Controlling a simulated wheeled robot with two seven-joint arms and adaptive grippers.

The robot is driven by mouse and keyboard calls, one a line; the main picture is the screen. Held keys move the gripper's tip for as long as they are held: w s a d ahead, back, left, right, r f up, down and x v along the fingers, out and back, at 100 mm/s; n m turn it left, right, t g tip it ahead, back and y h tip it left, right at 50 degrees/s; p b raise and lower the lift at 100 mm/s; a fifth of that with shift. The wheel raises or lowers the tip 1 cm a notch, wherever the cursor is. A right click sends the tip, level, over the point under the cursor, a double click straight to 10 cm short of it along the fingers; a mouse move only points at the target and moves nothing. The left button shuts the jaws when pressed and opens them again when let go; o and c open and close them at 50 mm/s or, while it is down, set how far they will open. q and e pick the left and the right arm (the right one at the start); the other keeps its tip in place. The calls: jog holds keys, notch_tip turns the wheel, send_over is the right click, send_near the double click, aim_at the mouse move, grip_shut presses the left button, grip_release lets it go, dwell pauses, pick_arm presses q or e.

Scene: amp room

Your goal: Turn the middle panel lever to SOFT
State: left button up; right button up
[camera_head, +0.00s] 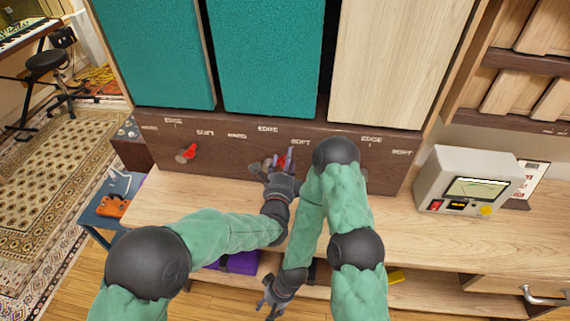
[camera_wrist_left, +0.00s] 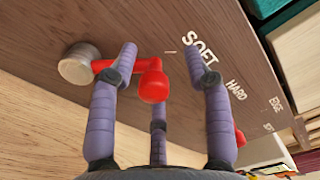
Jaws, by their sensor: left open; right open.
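The middle panel lever (camera_head: 280,162) is red and sits on the dark wood strip below the middle teal panel, partly hidden by my left gripper. In the left wrist view its red arm and ball end (camera_wrist_left: 153,86) reach right from a round base knob (camera_wrist_left: 78,65), towards the SOFT lettering (camera_wrist_left: 200,48). I cannot tell whether it lines up exactly with the mark. My left gripper (camera_head: 279,166) is open, its fingers (camera_wrist_left: 162,75) spread around the ball end; contact is unclear. My right gripper (camera_head: 270,290) is open and empty, low in front of the desk edge.
The left panel lever (camera_head: 187,153) is red and stands clear on the strip. Another red lever (camera_wrist_left: 239,137) shows beyond my fingers. A white device (camera_head: 470,185) stands on the desk at right. The desk top (camera_head: 160,200) is clear at left. A purple object (camera_head: 238,262) lies below.

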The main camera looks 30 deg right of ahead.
pick_arm(q)
notch_tip(320, 180, up, 9)
jog(key=shift+f, duration=0.1)
dwell(0.7)
